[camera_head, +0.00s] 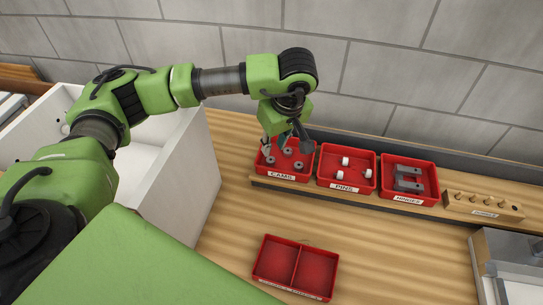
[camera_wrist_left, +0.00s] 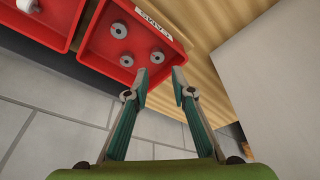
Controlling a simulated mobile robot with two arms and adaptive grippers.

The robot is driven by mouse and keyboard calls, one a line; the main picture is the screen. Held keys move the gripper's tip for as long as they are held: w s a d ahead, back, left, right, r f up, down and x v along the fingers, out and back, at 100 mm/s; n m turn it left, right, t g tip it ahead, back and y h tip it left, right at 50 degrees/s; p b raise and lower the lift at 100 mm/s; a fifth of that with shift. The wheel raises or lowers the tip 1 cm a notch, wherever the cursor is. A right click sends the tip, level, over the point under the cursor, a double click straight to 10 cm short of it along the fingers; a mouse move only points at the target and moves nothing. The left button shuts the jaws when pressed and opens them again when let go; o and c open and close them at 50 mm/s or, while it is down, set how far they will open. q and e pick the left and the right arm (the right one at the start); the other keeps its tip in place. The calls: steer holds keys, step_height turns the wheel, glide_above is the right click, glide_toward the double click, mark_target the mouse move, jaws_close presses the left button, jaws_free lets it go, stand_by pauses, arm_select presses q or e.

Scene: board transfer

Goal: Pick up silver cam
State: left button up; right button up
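Several silver ring-shaped cams lie in the red bin labelled CAMS (camera_head: 282,177) on the back shelf. One silver cam (camera_head: 299,165) shows on the right side of the bin in the head view. In the left wrist view, three cams show, including one silver cam (camera_wrist_left: 127,60) close to the fingertips and another silver cam (camera_wrist_left: 118,30) farther in. My left gripper (camera_wrist_left: 158,78) is open and empty, with its fingertips at the bin's edge. In the head view my left gripper (camera_head: 284,143) hangs over the back of the bin and hides part of it. My right gripper is not in view.
A red PINS bin (camera_head: 344,187) with white pins and a red HINGES bin (camera_head: 407,199) with grey hinges stand to the right. A wooden block with pegs (camera_head: 483,207) is beyond them. An empty two-part red tray (camera_head: 295,268) lies in front. A white box wall (camera_head: 185,180) stands left.

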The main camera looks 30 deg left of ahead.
mark_target(271, 160)
arm_select(q)
steer(key=shift+x, duration=1.2)
steer(key=shift+w+f+p, duration=0.25)
steer(key=shift+p, duration=0.05)
steer(key=shift+f, duration=0.2)
steer(key=p+x, duration=0.3)
steer(key=x, duration=0.1)
steer(key=shift+f, duration=0.45)
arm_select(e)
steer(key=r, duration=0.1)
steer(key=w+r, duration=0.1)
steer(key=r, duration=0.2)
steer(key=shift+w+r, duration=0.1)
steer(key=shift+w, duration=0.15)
arm_select(q)
steer(key=c, duration=0.5)
